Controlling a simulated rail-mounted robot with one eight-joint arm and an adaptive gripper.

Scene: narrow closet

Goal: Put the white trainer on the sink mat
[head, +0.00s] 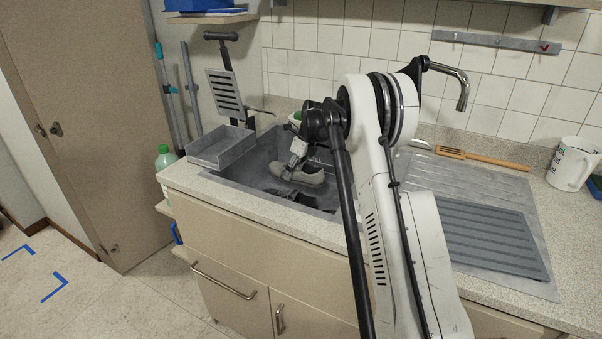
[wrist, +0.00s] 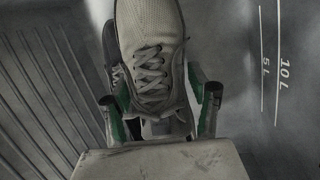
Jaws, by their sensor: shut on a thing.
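The white trainer (head: 303,174), pale grey-white with laces, is at the sink in the head view. In the wrist view the trainer (wrist: 150,35) lies between the two fingers of my gripper (wrist: 160,103), laces facing the camera. My gripper (head: 296,153) is shut on it, partly hidden behind my arm in the head view. A grey ribbed mat (head: 490,238) lies on the draining board, right of the sink; my arm covers its left part. A ribbed grey surface (wrist: 40,100) fills the wrist view's left; I cannot tell whether it is that mat.
A dark shoe-like thing (head: 300,198) lies low in the sink (head: 250,180). A grey tray (head: 220,148) stands at the sink's left edge. A tap (head: 452,75) overhangs the worktop.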

